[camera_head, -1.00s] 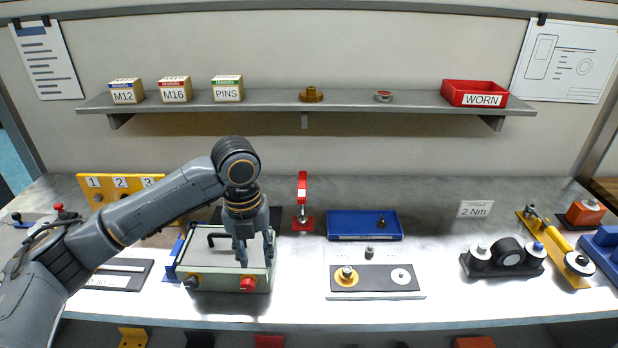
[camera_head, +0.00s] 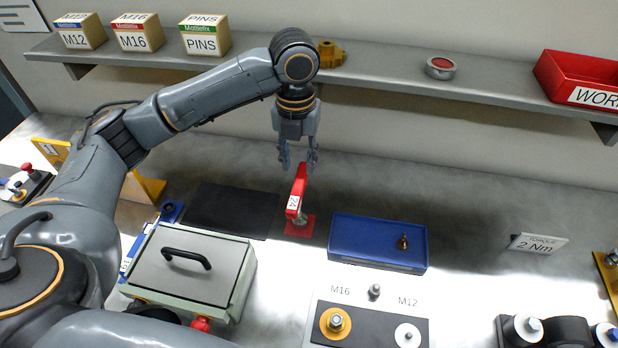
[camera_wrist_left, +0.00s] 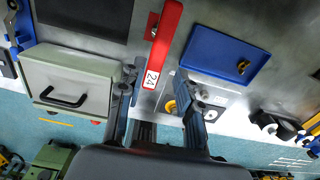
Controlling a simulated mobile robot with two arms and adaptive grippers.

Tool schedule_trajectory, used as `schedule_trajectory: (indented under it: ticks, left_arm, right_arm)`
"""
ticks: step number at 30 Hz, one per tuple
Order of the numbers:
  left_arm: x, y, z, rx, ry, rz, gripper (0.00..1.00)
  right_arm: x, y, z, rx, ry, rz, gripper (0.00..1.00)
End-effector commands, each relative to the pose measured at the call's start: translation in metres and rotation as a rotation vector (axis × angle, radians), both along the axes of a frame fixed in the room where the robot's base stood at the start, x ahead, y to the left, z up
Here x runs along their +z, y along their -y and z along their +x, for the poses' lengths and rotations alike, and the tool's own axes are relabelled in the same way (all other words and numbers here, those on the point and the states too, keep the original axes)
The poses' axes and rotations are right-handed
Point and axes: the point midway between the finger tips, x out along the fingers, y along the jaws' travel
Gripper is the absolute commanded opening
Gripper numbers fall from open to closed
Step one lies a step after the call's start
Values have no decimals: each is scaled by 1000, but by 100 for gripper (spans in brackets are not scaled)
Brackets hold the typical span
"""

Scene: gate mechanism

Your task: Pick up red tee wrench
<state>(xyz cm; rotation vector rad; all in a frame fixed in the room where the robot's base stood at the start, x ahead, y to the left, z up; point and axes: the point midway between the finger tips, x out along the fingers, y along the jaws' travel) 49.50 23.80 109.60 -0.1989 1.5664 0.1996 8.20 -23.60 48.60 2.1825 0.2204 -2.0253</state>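The red tee wrench (camera_head: 297,192), with a white "24" label on its handle, stands on a small red base (camera_head: 298,226) on the bench. In the left wrist view its red handle (camera_wrist_left: 165,38) runs from the top edge down to the label, lined up with the gap between the fingers. My left gripper (camera_head: 299,165) points down at the wrench's upper end, with its fingers spread. The left wrist view also shows the two fingers (camera_wrist_left: 157,108) apart with nothing clasped between them. Contact with the handle cannot be told. My right gripper is not in view.
A blue tray (camera_head: 375,242) with a brass part lies right of the wrench. A green-grey case (camera_head: 195,265) with a black handle stands front left, and a dark mat (camera_head: 232,210) lies left. The shelf (camera_head: 420,85) runs above along the wall.

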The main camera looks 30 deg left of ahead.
Motion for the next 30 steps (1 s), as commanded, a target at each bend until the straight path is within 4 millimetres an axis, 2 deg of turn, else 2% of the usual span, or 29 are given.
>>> schedule_trajectory:
  ticks: [4,12,20,30]
  left_arm:
    - [-15,0,-1,0,-6,2,35]
    - [-66,0,-1,1,-4,1,35]
    - [-87,0,-1,0,-2,1,35]
    - [-134,0,-2,0,-2,0,35]
  right_arm:
    - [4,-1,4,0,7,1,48]
    - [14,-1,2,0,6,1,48]
    - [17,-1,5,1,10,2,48]
    - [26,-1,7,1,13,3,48]
